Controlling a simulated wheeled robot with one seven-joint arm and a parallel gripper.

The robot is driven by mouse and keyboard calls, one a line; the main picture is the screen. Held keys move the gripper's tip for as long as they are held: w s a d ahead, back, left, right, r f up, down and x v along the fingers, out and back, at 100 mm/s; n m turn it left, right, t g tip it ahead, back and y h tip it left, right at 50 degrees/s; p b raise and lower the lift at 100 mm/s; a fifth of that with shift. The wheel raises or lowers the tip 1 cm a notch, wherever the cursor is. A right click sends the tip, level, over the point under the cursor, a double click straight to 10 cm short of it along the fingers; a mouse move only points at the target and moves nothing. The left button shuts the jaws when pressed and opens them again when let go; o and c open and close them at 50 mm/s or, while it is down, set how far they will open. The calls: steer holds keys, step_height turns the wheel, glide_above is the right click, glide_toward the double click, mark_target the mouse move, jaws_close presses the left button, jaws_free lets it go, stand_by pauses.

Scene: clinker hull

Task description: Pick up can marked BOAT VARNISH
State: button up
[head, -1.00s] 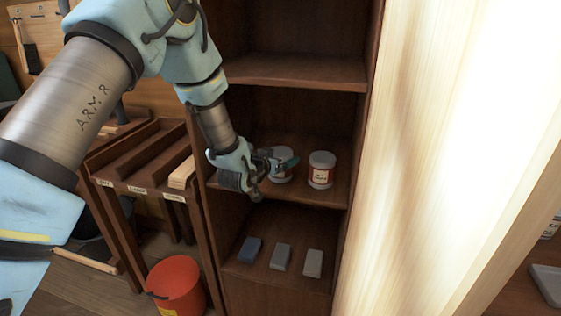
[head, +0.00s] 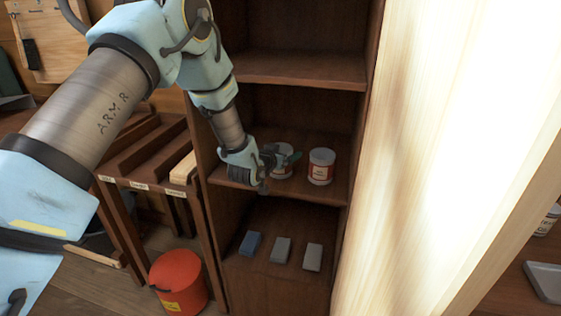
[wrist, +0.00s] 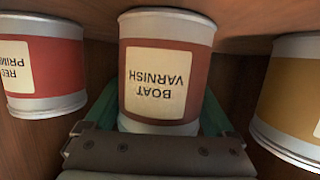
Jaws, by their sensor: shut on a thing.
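The can marked BOAT VARNISH (wrist: 165,70) has a brown-red band and a cream label. It appears upside down in the wrist view. My gripper (wrist: 158,118) is shut on it, with a teal finger at each side. In the head view the can (head: 283,173) is on the middle shelf, partly hidden by my gripper (head: 283,158). I cannot tell whether its base is clear of the shelf.
A red-banded can (wrist: 43,68), its label partly cut off, stands beside it; it shows right of my gripper in the head view (head: 321,167). An ochre-banded can (wrist: 290,95) is on the other side. Shelf walls and the upper shelf (head: 295,68) enclose the space.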

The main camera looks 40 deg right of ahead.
steer(key=shift+r, duration=0.1)
steer(key=c, duration=0.7)
